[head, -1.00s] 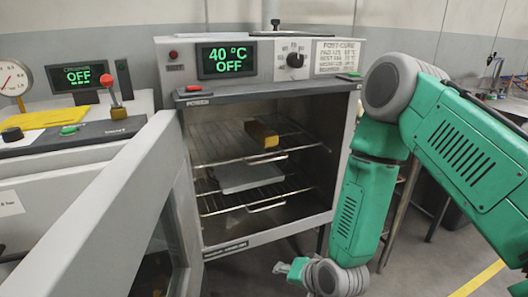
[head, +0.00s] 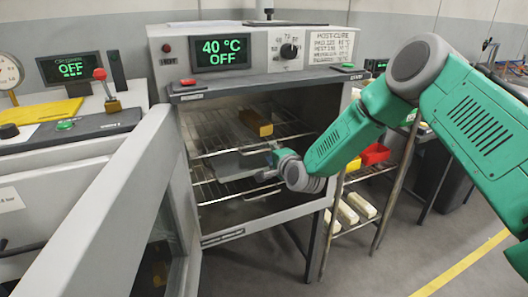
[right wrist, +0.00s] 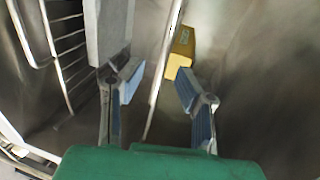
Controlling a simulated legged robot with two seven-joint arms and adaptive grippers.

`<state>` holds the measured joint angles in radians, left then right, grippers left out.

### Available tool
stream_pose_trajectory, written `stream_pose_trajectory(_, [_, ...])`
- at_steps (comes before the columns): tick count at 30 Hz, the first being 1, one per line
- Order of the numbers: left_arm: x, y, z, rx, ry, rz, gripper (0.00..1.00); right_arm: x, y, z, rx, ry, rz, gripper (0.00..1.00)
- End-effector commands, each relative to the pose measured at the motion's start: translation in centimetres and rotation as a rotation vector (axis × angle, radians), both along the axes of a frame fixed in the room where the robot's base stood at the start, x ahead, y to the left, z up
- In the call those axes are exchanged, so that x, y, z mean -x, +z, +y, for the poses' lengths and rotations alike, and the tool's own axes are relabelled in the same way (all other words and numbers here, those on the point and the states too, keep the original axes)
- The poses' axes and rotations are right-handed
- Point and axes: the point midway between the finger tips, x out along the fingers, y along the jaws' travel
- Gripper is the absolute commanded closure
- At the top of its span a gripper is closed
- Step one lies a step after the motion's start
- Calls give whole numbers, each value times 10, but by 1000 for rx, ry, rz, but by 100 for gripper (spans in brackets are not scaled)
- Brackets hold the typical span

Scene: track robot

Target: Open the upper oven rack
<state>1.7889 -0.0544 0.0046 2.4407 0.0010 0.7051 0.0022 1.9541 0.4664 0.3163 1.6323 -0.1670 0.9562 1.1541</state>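The oven stands open, and its upper rack (head: 215,153) is a wire shelf with a gold block (head: 256,122) on it. The rack appears level inside the oven. My right gripper (head: 266,172) is at the oven mouth, just below the front rail of the upper rack. In the right wrist view my right gripper (right wrist: 158,82) is open, its two fingers apart. A thin metal rail (right wrist: 160,85) runs between them, apparently the upper rack's edge, with the gold block (right wrist: 181,52) beyond it. My left gripper is not in view.
The open oven door (head: 110,225) fills the left foreground. A lower rack (head: 225,195) sits below, with a grey tray (right wrist: 110,30) close to one finger in the right wrist view. A side shelf with a red bin (head: 375,154) stands right of the oven.

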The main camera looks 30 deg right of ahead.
Motion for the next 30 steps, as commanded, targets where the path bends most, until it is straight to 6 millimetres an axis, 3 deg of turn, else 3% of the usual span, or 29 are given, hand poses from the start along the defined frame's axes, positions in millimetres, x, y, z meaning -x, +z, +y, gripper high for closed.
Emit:
stream_pose_trajectory(7, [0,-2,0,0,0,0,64,-30,-7,-1,2,1,-1,71])
stream_pose_trajectory(19, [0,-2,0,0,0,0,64,-37,-7,-1,0,1,0,71])
stream_pose_trajectory(20, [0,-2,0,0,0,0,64,-37,-7,-1,0,1,0,74])
stream_pose_trajectory(22, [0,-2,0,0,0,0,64,-37,-7,-1,0,1,0,99])
stream_pose_trajectory(30, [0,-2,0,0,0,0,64,-36,-9,-1,0,1,3,100])
